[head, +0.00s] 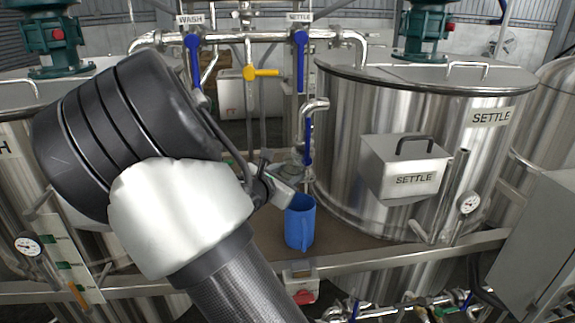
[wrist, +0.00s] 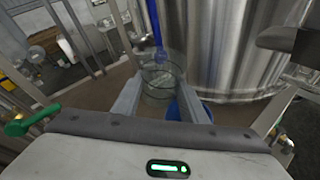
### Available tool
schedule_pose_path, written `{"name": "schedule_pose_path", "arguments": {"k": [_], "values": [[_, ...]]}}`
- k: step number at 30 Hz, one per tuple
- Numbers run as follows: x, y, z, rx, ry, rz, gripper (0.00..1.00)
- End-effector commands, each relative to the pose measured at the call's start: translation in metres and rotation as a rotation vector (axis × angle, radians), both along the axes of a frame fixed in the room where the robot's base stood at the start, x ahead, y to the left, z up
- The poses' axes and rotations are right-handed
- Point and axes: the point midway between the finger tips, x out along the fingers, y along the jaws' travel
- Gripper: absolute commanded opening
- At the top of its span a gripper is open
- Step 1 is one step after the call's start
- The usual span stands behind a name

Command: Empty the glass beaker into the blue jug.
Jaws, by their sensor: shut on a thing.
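The clear glass beaker (wrist: 163,77) is between my gripper's fingers (wrist: 161,98) in the wrist view, and the gripper is shut on it. In the head view my gripper (head: 279,186) is just above and left of the blue jug's mouth, and the beaker (head: 288,157) shows only faintly behind it. The blue jug (head: 300,226) stands upright on the brown surface. In the wrist view the jug (wrist: 189,104) is partly hidden behind my right finger and the beaker. I cannot tell the beaker's contents or its exact tilt.
A large steel SETTLE tank (head: 395,110) stands right of the jug, with a SETTLE box (head: 403,170) on its front. Pipes with blue-handled valves (head: 301,60) rise behind. A metal rail (head: 400,258) runs along the front. The brown surface (head: 345,246) right of the jug is bare.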

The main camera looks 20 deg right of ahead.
Motion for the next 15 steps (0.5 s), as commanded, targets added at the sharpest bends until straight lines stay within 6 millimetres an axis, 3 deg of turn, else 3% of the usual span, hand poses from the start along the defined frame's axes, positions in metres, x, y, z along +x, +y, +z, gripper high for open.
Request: {"name": "schedule_pose_path", "arguments": {"k": [15], "values": [[-0.0091,-0.0037,0.0072,-0.100,0.283,-0.001,0.15]]}}
